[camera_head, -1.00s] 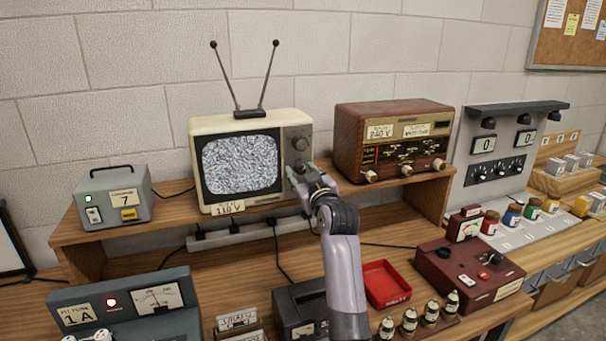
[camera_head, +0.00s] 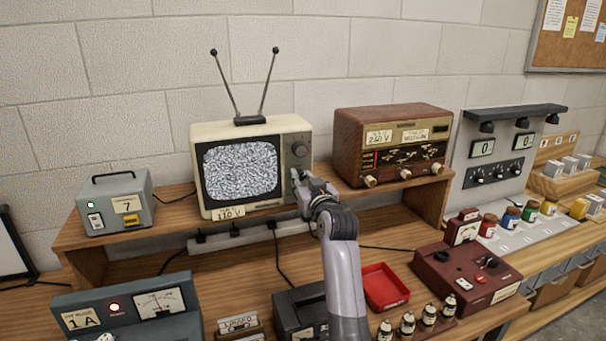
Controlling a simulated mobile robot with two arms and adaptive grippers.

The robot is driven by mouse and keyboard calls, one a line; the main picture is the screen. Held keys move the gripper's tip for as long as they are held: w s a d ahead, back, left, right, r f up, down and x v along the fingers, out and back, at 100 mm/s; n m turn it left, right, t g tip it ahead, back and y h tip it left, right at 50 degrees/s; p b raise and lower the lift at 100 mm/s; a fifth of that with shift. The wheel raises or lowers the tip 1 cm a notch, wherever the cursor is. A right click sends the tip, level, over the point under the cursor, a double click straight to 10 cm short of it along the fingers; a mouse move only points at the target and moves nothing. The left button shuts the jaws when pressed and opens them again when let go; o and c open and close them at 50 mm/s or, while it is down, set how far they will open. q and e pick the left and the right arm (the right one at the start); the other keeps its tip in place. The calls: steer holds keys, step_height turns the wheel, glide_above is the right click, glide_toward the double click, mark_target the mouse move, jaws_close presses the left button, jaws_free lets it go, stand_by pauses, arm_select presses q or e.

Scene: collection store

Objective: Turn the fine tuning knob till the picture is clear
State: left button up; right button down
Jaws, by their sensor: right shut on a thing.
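A cream television (camera_head: 252,128) with two antennae stands on the wooden shelf. Its screen (camera_head: 241,171) is full of grey static. A large round knob (camera_head: 299,150) shows at the top of its right-hand panel. My right gripper (camera_head: 297,177) is at the lower part of that panel and is shut on a small knob there. The fingers and wrist hide that knob, so I cannot see its position. My left gripper is not in view.
A brown radio (camera_head: 395,118) stands right of the television, close to my right arm. A grey box marked 7 (camera_head: 115,205) stands to the left.

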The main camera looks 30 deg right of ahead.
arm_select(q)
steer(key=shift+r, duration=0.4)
arm_select(e)
steer(key=shift+m, duration=0.6)
steer(key=c, duration=1.4)
jaws_free()
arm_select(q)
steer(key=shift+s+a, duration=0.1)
arm_select(e)
steer(key=v, duration=1.2)
